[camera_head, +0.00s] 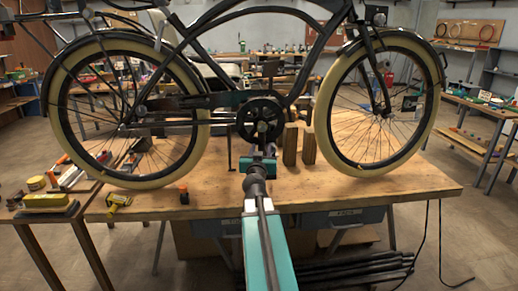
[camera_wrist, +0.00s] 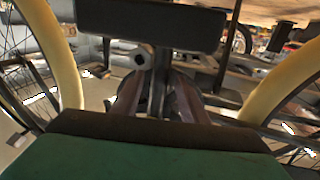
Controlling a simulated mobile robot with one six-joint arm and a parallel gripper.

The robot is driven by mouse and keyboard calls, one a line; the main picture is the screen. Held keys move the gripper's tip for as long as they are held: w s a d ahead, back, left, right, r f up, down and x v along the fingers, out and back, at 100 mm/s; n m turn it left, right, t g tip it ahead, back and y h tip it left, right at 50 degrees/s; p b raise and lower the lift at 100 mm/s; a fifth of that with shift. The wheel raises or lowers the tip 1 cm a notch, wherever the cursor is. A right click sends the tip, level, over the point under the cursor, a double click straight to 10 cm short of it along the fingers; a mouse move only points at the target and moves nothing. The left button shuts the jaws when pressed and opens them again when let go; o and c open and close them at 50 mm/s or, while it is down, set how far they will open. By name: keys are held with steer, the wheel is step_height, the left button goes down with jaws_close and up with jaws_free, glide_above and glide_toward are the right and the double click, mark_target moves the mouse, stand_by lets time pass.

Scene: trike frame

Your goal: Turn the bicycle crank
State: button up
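The bicycle's chainring and crank (camera_head: 261,121) sit at the bottom middle of the frame in the head view, between the two wheels. My gripper (camera_head: 260,166) is just in front of and below the chainring, at the end of my teal arm. In the wrist view a broad green surface with a dark edge (camera_wrist: 150,148) fills the bottom, and a dark bar (camera_wrist: 150,26) crosses the top. I cannot tell whether that bar is a pedal or a gripper part. The finger opening and any contact with the crank or pedal are not clear.
The bicycle stands on a wooden workbench (camera_head: 405,185). Two upright wooden blocks (camera_head: 299,146) stand right of the chainring. A yellow tool (camera_head: 117,203) and a small black-and-orange object (camera_head: 184,195) lie on the bench's left. A side table (camera_head: 35,215) with tools adjoins at left.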

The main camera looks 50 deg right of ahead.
jaws_close()
steer(key=shift+d+f, duration=0.1)
stand_by(0.3)
